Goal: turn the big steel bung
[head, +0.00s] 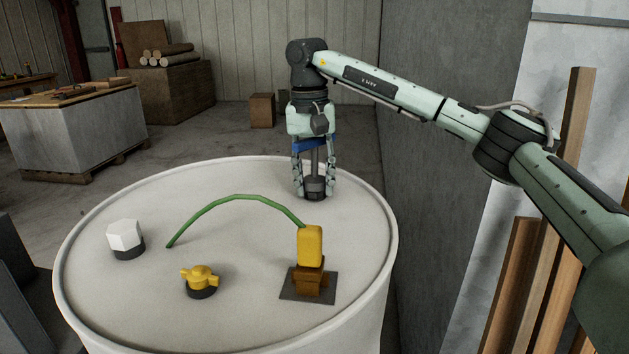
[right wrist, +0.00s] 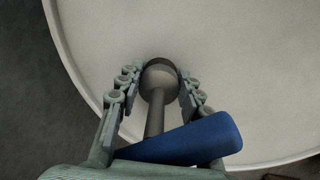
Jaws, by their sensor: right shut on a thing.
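The grey steel bung (head: 315,187) stands at the far right of the white drum top (head: 245,185). A grey stem (head: 315,160) rises from it to a blue crossbar (head: 309,144). I cannot tell whether stem and bung are one piece. In the right wrist view, its round grey head (right wrist: 159,79) sits between the fingers, with the stem and blue bar (right wrist: 185,142) nearer the camera. My right gripper (head: 315,190) points straight down, fingers shut on the bung's sides near the drum top. The right wrist view shows both fingertips (right wrist: 158,74). My left gripper is not in view.
On the drum top are a white hexagonal cap (head: 125,236), a yellow winged cap (head: 201,279) and a yellow block on a brown base (head: 309,262). A green curved hose (head: 237,197) arches from the block leftward. A grey wall (head: 440,130) and timber planks (head: 540,260) stand at right.

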